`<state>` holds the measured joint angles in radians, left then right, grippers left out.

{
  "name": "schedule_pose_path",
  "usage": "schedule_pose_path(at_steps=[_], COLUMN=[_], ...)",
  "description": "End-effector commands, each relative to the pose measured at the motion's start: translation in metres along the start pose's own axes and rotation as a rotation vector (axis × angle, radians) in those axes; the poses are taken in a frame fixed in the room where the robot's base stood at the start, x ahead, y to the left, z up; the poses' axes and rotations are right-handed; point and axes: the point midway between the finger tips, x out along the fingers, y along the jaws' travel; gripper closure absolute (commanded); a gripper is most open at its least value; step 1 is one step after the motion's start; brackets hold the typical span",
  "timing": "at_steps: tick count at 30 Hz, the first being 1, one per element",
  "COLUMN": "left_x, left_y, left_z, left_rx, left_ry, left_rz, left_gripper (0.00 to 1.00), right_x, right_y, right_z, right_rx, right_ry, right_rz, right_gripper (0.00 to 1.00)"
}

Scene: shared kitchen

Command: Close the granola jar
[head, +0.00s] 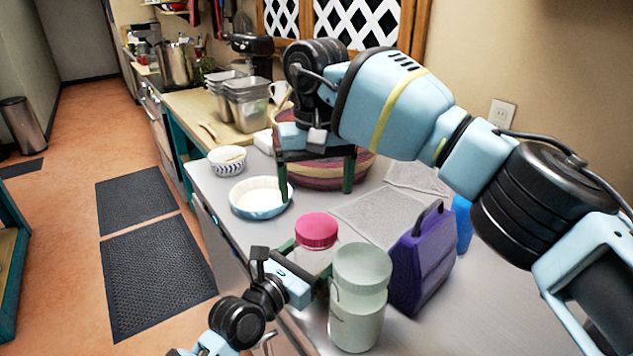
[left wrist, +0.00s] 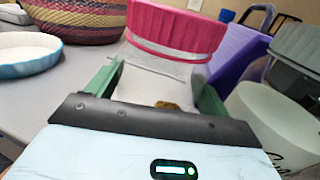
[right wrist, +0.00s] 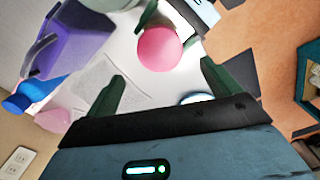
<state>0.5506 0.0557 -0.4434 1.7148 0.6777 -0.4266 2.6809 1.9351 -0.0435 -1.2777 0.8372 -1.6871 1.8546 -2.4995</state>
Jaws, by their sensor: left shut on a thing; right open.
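The granola jar (head: 313,259) is clear with a pink lid (head: 317,230), and stands at the counter's front edge. My left gripper (head: 306,268) is shut on the jar's body below the lid. In the left wrist view the jar (left wrist: 160,82) is between the fingers, with a little brown content low inside. The lid (left wrist: 175,30) sits on its top; I cannot tell whether it is tight. My right gripper (head: 317,172) is open and empty, above and behind the jar, in front of the woven basket. The right wrist view shows the lid (right wrist: 160,49) beyond its fingers.
A pale green jar (head: 357,310) stands close to the right of the granola jar, with a purple lunch box (head: 421,260) beyond. A blue-white dish (head: 260,198), a small bowl (head: 227,160) and a woven basket (head: 310,176) are behind. Grey cloths (head: 378,217) lie flat.

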Motion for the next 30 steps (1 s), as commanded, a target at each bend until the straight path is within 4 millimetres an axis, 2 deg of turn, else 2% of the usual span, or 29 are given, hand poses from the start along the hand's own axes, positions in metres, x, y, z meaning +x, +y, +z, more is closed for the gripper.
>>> schedule_pose_path(at_steps=[5,19,24,30], left_x=[0.000,0.000,0.000,0.000], left_y=[0.000,0.000,0.000,0.000], left_z=[-0.001,-0.001,-0.001,-0.001], left_rx=[0.000,0.000,0.000,0.001], left_ry=[0.002,0.002,0.002,0.003], left_rz=[0.000,0.000,0.000,0.000], left_gripper=[0.84,0.84,0.84,0.84], right_x=[0.008,0.069,0.079,0.081], right_y=[0.001,0.000,0.000,0.000], right_z=[0.000,0.000,0.000,0.000], right_rx=[0.001,0.002,0.002,0.003], right_ry=[-0.001,-0.001,-0.001,0.000], right_rz=[0.000,-0.001,-0.001,-0.001], right_gripper=[0.11,0.11,0.11,0.11])
